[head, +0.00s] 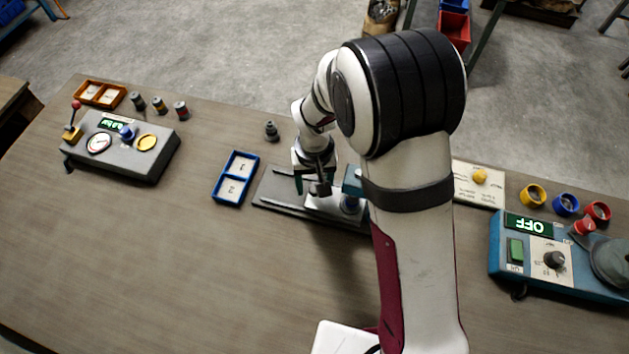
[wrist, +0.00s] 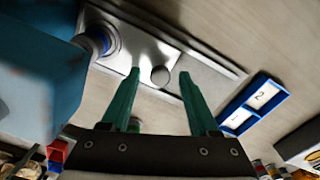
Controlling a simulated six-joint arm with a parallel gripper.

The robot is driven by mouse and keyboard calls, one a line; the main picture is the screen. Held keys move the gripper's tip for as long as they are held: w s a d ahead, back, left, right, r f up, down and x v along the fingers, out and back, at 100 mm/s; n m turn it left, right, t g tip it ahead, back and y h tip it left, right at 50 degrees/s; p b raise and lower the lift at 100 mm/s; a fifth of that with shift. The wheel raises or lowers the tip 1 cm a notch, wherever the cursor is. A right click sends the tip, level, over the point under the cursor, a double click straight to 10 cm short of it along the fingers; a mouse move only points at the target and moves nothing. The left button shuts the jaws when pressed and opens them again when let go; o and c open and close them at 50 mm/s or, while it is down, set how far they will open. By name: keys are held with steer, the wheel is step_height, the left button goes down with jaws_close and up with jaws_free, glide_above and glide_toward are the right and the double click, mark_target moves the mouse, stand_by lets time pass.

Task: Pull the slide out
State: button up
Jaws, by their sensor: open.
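The slide (head: 325,203) is a pale metal plate on a dark grey base plate (head: 275,193), partly hidden behind my arm in the head view. In the wrist view the shiny slide (wrist: 130,48) carries a round grey knob (wrist: 160,76). My gripper (head: 315,185) is over the slide, pointing down. In the wrist view its two green fingers (wrist: 158,82) are open, with the knob appearing between their tips. I cannot tell whether they touch it. A teal housing (head: 353,181) stands at the slide's right end; it fills the left of the wrist view (wrist: 40,75).
A blue two-part tray (head: 219,190) lies left of the base. A grey gauge box (head: 125,147) is at far left, a blue control box (head: 545,275) at right. The front left table is clear.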

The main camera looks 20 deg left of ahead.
jaws_close()
stand_by(1.3)
